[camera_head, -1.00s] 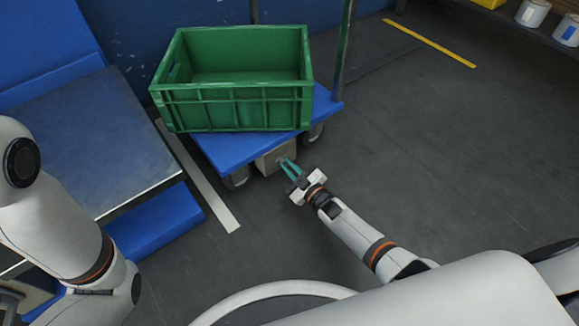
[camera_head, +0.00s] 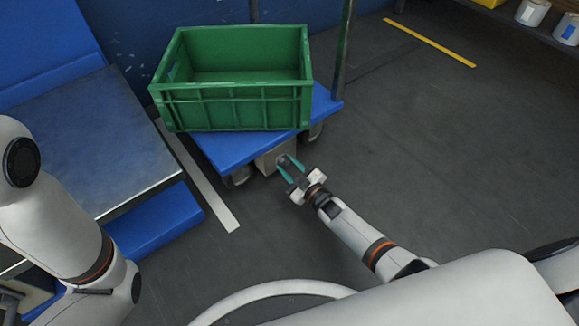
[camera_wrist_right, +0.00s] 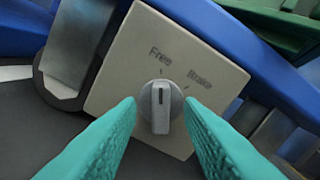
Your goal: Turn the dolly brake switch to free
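The dolly brake switch is a round grey knob (camera_wrist_right: 161,107) on a beige plate (camera_wrist_right: 120,85) marked "Free" and "Brake". Its dark pointer line aims up at the "Free" tick, away from the "Brake" tick on the right. The plate sits on a box (camera_head: 272,160) under the blue dolly (camera_head: 235,151). My right gripper (camera_head: 287,168) is open at the box. In the right wrist view its teal fingers (camera_wrist_right: 160,125) stand on either side of the knob, with a gap visible on both sides. My left arm shows at the left, but its gripper is not clearly visible.
A green crate (camera_head: 240,110) rests on the dolly. A metal-topped blue platform (camera_head: 100,140) and a blue block (camera_head: 155,222) stand to the left. The floor on the right is clear up to a yellow line (camera_head: 430,42) and a shelf with cans.

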